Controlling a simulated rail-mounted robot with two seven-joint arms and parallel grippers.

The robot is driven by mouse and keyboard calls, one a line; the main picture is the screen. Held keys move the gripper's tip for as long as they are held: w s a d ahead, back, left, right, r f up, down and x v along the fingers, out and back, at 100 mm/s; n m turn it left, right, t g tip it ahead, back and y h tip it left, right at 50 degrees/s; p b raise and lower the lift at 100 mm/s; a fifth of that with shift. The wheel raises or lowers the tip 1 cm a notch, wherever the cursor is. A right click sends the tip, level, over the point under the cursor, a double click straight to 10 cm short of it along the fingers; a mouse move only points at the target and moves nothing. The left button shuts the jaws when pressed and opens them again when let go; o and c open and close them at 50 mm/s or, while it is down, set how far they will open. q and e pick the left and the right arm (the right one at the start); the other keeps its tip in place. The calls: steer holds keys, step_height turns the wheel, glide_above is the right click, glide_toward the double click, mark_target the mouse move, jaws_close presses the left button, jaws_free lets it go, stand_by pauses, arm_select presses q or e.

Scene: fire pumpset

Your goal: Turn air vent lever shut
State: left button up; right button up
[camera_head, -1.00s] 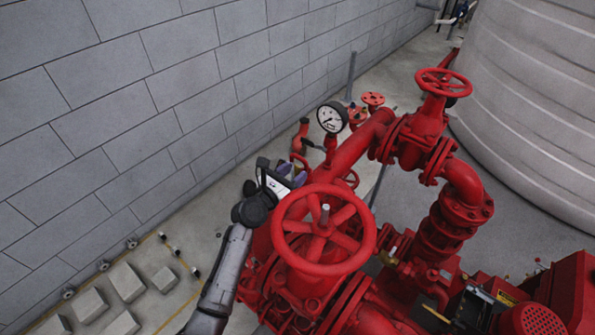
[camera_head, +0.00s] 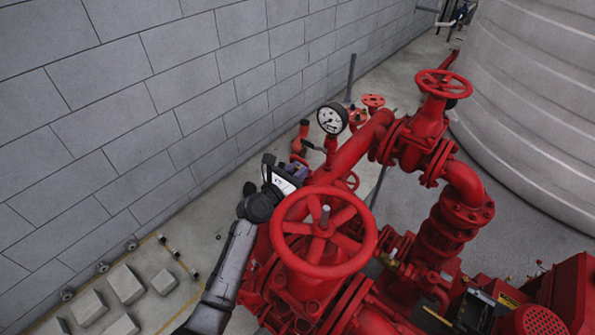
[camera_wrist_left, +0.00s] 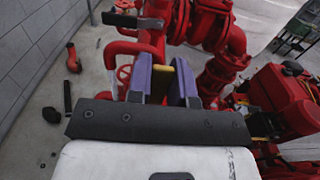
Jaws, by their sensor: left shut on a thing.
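My left gripper (camera_head: 300,165) is beside the red pump piping, behind the large red handwheel in the head view. In the left wrist view its two purple fingers (camera_wrist_left: 163,82) are shut on a small yellow lever (camera_wrist_left: 163,69), which I take to be the air vent lever. Only a short yellow part of the lever shows between the fingers. In the head view the lever is hidden by the gripper and piping. Its exact angle is hard to tell. My right gripper is in neither view.
The large red handwheel (camera_head: 323,232) stands close in front of my left gripper. A pressure gauge (camera_head: 332,119) and red pipe (camera_head: 355,150) are just beyond it. A grey block wall (camera_head: 150,120) runs along the left, with open floor between. A second handwheel (camera_head: 443,84) is farther right.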

arm_select(q)
jaws_close()
steer(key=shift+w+a+r+n+p, duration=0.15)
steer(key=shift+w+a+n+p, duration=0.15)
steer(key=shift+n+p, duration=0.55)
steer(key=n+p, duration=0.1)
steer(key=w+a+f+n+p, duration=0.1)
steer(key=n+p, duration=0.1)
steer(key=a+n+p, duration=0.1)
steer(key=n, duration=0.1)
steer(key=shift+w+a+f, duration=0.25)
steer(key=shift+w, duration=0.1)
steer(key=shift+n, duration=0.25)
